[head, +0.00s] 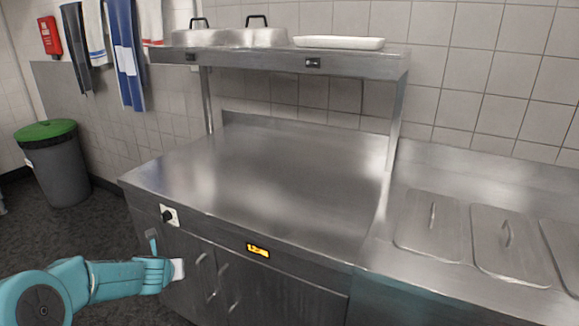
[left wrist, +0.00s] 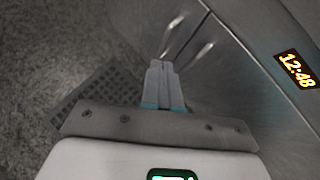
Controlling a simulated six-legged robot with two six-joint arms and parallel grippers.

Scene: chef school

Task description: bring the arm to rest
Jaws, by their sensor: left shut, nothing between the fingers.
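My left arm (head: 110,280) is teal and comes in from the lower left in the head view. Its left gripper (head: 178,269) is in front of the steel counter's cabinet doors, below the counter top's level. In the left wrist view the left gripper (left wrist: 162,68) has its two grey fingers together, with nothing between them. Cabinet door handles show just beyond the fingertips. My right gripper is in neither view.
The steel counter (head: 270,180) has a bare top, a knob and a lit display (head: 258,250) on its front. A shelf (head: 290,62) above holds lidded pans and a white tray (head: 338,43). Lidded wells (head: 430,225) are at right. A green-lidded bin (head: 55,165) stands at left.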

